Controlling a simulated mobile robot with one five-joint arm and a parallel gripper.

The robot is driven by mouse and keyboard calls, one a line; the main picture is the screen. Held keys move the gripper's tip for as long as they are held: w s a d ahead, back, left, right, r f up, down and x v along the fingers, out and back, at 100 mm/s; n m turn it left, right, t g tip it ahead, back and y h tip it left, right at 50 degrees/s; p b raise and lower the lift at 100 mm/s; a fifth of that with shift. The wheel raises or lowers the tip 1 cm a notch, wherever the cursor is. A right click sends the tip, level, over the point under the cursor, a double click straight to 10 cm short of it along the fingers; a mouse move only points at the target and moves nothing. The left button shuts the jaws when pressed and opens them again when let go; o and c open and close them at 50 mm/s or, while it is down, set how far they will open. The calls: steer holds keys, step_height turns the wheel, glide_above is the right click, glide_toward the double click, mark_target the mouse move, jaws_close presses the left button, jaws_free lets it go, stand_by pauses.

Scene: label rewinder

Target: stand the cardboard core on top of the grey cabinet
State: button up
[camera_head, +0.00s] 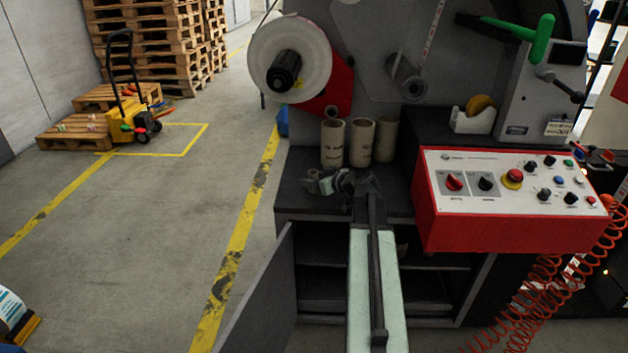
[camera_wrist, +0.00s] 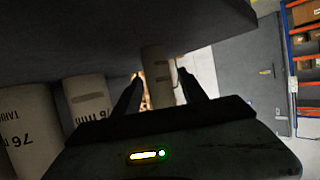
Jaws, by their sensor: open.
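A cardboard core (camera_wrist: 158,72) shows between my fingertips in the wrist view, where the picture is upside down. It appears to stand upright on the dark top of the grey cabinet (camera_head: 288,200). In the head view only a small part of this core (camera_head: 313,173) shows, behind my gripper. My gripper (camera_head: 312,182) is low over the cabinet top near its left end, pointing left. In the wrist view my gripper (camera_wrist: 160,78) is open, with one finger on each side of the core. I cannot tell whether either finger touches it.
Several larger printed cores (camera_head: 360,140) stand in a row behind my gripper. A red control box (camera_head: 510,200) is to the right. A white roll (camera_head: 290,60) hangs above. A cabinet door (camera_head: 262,295) stands open at lower left. The floor left is mostly clear.

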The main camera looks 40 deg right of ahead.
steer(key=p+v, duration=0.4)
steer(key=v, duration=0.8)
steer(key=shift+a, duration=0.1)
steer(key=w+a+f+n+g+y, duration=0.1)
steer(key=w+a+f+g+y, duration=0.3)
steer(key=a, duration=0.7)
steer(key=a+f+g+h, duration=0.1)
steer(key=a+f+g, duration=0.3)
steer(key=a, duration=0.8)
steer(key=s+a+f+m+g+h, duration=0.1)
steer(key=s+a+f+g+h, duration=0.1)
steer(key=a, duration=0.6)
steer(key=s+a+f+m+g+h, duration=0.1)
steer(key=s+a+f+g+h, duration=0.1)
steer(key=a, duration=0.7)
steer(key=s+f+g, duration=0.1)
steer(key=s+f, duration=0.1)
steer(key=s, duration=0.1)
steer(key=shift+s+f, duration=0.3)
steer(key=shift+f, duration=0.05)
steer(key=shift+a, duration=0.1)
